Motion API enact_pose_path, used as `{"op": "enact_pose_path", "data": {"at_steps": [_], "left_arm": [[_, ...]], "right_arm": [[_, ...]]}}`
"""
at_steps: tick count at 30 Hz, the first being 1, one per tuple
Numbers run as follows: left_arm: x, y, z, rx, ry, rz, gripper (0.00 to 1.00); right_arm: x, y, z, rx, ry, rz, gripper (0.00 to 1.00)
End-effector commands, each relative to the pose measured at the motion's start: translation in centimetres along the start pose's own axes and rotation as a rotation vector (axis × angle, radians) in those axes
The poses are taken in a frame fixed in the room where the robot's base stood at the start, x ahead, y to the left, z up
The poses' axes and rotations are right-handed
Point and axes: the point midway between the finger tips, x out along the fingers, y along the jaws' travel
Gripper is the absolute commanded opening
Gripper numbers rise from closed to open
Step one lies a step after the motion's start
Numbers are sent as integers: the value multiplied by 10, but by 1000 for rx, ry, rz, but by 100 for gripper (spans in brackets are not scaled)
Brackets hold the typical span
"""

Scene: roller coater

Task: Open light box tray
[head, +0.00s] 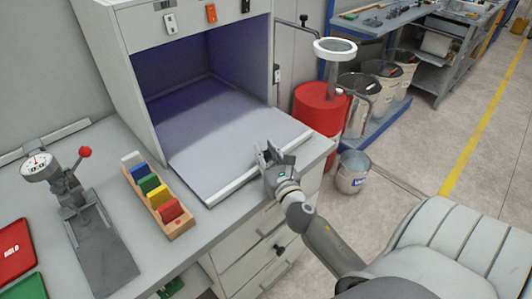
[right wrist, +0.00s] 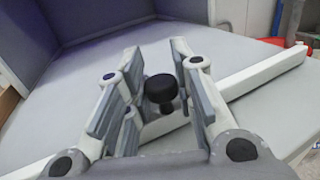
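The light box (head: 110,50) is a grey cabinet with a purple-lit interior. Its flat grey tray (head: 205,130) sticks out past the front opening and has a white front bar (head: 235,185). In the right wrist view, the tray (right wrist: 215,50), its white bar (right wrist: 265,77) and a round black knob (right wrist: 160,90) show. My right gripper (head: 268,153) is at the front bar. In its wrist view (right wrist: 156,72), the fingers are apart, one on each side of the knob, with small gaps visible. The head view hides the knob. My left gripper is out of view.
On the bench left of the tray stand a wooden rack of coloured blocks (head: 157,197) and a dial gauge stand (head: 95,235). A red drum (head: 318,108) and metal bucket (head: 353,172) stand right of the bench.

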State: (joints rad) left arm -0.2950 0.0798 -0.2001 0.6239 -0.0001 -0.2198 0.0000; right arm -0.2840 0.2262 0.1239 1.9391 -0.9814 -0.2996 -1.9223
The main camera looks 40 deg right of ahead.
Motion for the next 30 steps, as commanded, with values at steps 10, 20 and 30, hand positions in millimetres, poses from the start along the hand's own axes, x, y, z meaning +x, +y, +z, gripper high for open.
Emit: {"op": "enact_pose_path", "data": {"at_steps": [10,20,30], "left_arm": [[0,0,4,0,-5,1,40],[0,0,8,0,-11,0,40],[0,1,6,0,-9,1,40]], "right_arm": [[0,0,0,0,0,0,43],[-21,0,-2,2,4,-1,43],[-85,0,-2,4,4,-4,43]]}}
